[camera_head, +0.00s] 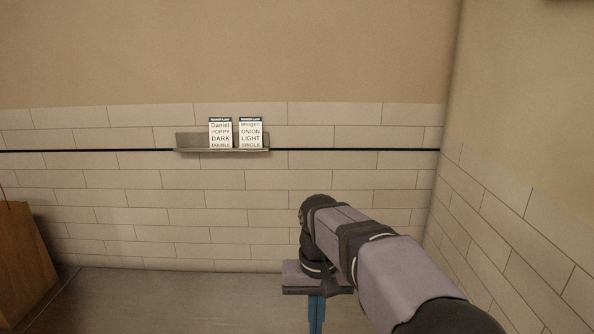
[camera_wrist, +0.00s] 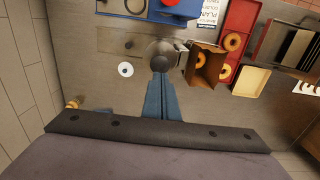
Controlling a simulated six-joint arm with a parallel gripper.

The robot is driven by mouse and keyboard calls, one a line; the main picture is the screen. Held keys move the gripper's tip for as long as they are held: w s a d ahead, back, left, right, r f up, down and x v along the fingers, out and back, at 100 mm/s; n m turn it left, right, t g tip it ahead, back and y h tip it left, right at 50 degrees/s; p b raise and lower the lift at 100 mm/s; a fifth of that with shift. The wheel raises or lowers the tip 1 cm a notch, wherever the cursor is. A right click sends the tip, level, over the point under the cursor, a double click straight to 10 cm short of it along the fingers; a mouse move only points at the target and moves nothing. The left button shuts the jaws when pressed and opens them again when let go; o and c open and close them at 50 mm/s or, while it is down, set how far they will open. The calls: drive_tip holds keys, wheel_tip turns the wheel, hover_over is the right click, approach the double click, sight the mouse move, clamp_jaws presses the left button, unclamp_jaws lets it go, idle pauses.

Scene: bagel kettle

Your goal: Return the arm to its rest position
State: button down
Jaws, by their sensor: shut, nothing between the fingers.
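In the head view my arm reaches in from the lower right, and my gripper (camera_head: 316,316) hangs below its end with blue fingers pointing down. The fingertips are cut off by the bottom edge there. In the wrist view the blue fingers of my gripper (camera_wrist: 161,82) lie together over the grey counter (camera_wrist: 120,95), shut and empty. A dark round thing (camera_wrist: 161,56) shows just past the fingertips; I cannot tell whether they touch it.
A blue tray (camera_wrist: 115,6) lies at the top. A shelf (camera_head: 190,142) holds two order cards (camera_head: 221,133), Daniel's and Imogen's (camera_head: 250,133).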

drive_tip(key=s+d+f+b, duration=0.3)
drive_tip(key=s+d+f, duration=0.2)
drive_tip(key=s+f, duration=0.4)
drive_tip(key=s+d+f+b, duration=0.3)
drive_tip(key=s+d+f, duration=0.3)
drive_tip(key=s+f, duration=0.3)
drive_tip(key=shift+s+f, duration=0.25)
drive_tip(key=shift+f, duration=0.55)
